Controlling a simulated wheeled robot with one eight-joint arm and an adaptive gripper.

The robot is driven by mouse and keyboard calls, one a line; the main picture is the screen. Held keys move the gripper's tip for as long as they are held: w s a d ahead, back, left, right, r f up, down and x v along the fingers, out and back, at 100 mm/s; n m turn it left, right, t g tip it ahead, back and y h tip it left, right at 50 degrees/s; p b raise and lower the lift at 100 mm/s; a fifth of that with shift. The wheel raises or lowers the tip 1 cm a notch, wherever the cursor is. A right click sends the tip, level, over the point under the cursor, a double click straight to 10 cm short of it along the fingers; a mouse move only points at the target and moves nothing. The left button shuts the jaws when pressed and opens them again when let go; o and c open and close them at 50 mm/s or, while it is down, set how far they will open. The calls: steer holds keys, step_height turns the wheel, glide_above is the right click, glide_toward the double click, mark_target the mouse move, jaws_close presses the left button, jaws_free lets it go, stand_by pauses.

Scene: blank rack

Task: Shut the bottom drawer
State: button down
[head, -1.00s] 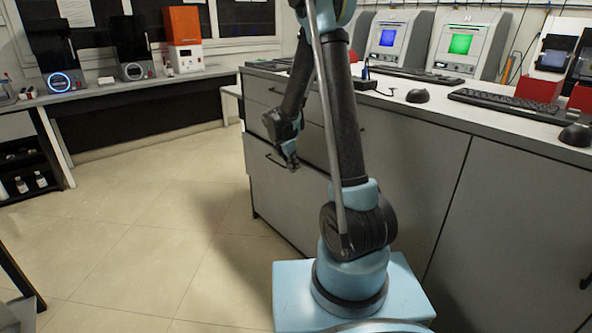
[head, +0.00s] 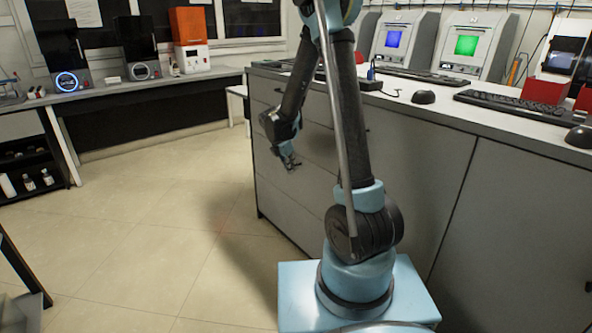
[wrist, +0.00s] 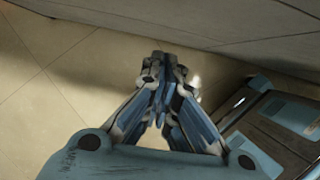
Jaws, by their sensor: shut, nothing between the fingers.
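The bottom drawer (head: 290,205) is the lowest grey front at the left end of the long cabinet in the head view. It looks about flush with the cabinet, with no clear gap showing; my arm hides part of it. My gripper (head: 290,164) is in front of the drawer fronts, pointing down, with its fingers together and empty. In the wrist view my gripper (wrist: 163,65) is shut above the floor. A grey cabinet face (wrist: 235,25) runs across the top right there, apart from the fingertips.
The cabinet's worktop (head: 400,92) carries keyboards, mice and machines with a blue and a green screen. A side bench (head: 150,88) stands at the back left. The tiled floor (head: 150,220) left of the cabinet is clear.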

steer(key=v, duration=0.9)
steer(key=s+d+r+m, duration=0.5)
steer(key=s+d+m, duration=0.1)
steer(key=s+d, duration=0.2)
steer(key=s+d+f+m+y, duration=0.1)
steer(key=s+d+m, duration=0.3)
steer(key=s+m, duration=0.5)
steer(key=s+d+f+m+y, duration=0.2)
steer(key=s+m, duration=0.7)
steer(key=s, duration=0.9)
steer(key=shift+d+f+m+y, duration=0.3)
steer(key=shift+d+f+m, duration=0.1)
steer(key=shift+d+f, duration=0.8)
steer(key=shift+a, duration=0.1)
